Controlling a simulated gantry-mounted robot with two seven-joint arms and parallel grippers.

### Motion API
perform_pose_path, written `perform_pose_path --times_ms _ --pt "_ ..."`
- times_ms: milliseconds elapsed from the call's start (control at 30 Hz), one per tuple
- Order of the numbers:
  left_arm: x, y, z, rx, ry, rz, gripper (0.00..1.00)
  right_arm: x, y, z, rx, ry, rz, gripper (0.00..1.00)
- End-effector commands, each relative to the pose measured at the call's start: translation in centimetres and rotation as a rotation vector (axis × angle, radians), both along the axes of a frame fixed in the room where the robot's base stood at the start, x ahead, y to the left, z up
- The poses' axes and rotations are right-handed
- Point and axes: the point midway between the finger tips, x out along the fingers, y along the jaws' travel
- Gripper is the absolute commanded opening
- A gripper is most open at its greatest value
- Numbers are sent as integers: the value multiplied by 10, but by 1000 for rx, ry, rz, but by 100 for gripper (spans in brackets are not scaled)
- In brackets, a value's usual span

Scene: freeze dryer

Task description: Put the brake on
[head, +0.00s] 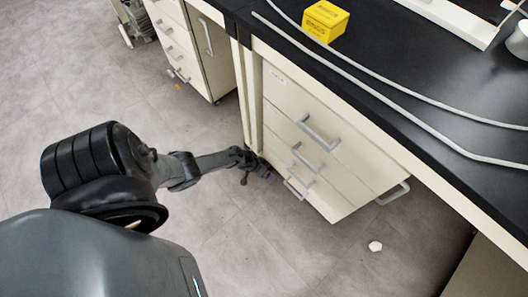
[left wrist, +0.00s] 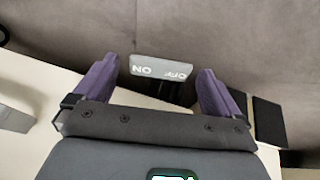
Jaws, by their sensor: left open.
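The brake is a light grey tab (left wrist: 160,70) at the cabinet's lower edge in the left wrist view. It bears upside-down lettering that looks like ON and OFF. My left gripper (left wrist: 157,76) is open, with its two purple fingers apart on either side of the tab; I cannot tell whether they touch it. In the head view my left gripper (head: 262,170) is low, near the floor, at the lower left corner of the cream drawer cabinet (head: 285,95). The arm and cabinet hide the tab there. My right gripper is not in view.
The black-topped bench (head: 375,75) overhangs the cabinet. The cabinet's grey drawer handles (head: 318,132) stick out close to my left gripper. A yellow box (head: 325,20) and pale tubing lie on the bench. A small white piece (head: 375,246) lies on the open grey floor.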

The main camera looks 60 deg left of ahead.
Motion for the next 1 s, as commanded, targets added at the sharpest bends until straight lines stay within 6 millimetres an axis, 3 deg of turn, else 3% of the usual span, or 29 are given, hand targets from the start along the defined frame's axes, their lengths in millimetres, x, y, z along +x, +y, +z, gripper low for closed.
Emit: perform_pose_path --times_ms 200,567,767,1000 --pt "0 0 0 0 0 0 96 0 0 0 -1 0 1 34" --pt "0 0 0 0 0 0 42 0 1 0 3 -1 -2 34" --pt "1 -3 2 41 14 0 42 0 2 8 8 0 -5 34" --pt "2 -10 1 233 76 -2 42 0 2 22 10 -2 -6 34"
